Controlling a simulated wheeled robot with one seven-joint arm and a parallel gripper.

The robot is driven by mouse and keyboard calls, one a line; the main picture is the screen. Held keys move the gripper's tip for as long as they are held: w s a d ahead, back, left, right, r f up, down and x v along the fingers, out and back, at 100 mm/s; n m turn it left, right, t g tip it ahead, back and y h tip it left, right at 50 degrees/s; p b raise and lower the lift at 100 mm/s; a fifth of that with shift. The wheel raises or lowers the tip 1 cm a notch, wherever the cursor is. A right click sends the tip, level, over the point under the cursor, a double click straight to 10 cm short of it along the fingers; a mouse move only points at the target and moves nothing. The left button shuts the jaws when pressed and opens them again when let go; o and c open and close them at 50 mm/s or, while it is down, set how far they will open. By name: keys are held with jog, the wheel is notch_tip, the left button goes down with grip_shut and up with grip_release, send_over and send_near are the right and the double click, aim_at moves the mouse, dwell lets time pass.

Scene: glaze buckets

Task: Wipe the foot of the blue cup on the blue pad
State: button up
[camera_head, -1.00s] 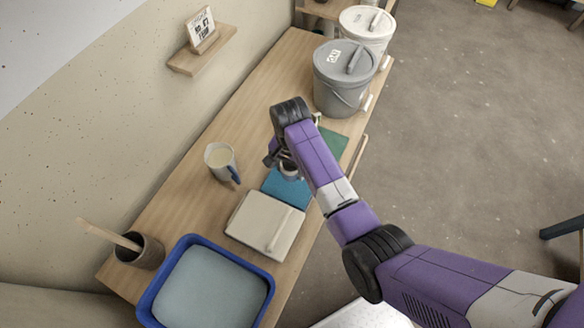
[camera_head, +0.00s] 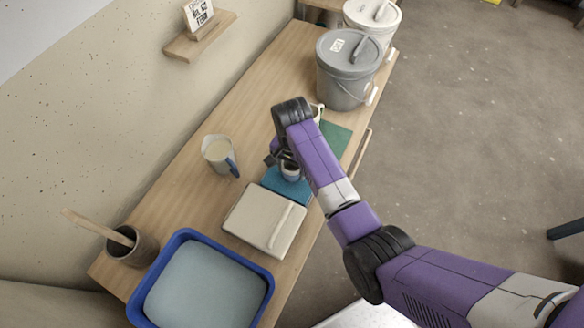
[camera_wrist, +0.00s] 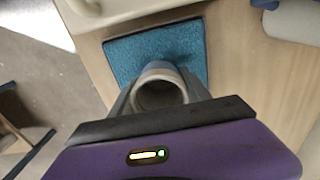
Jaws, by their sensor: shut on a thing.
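The blue cup (camera_wrist: 158,92) is between the two fingers of my gripper (camera_wrist: 157,98) in the wrist view, its pale rim and open mouth facing the camera and a blue band on its side. My gripper is shut on it. The blue pad (camera_wrist: 129,50) lies flat under and beyond the cup. In the head view the cup (camera_head: 291,171) is over the blue pad (camera_head: 283,187), partly hidden by my arm. The cup's foot is hidden, so I cannot tell whether it touches the pad.
A pale lidded box (camera_head: 247,219) lies beside the pad, and a green mat (camera_head: 337,135) lies beyond it. A pitcher (camera_head: 219,155) stands to the left. A blue-rimmed tray (camera_head: 146,292), a pot (camera_head: 143,249) and buckets (camera_head: 343,83) occupy the table's ends.

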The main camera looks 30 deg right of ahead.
jog(key=shift+f+b, duration=0.35)
jog(key=shift+f, duration=0.25)
dwell(0.4)
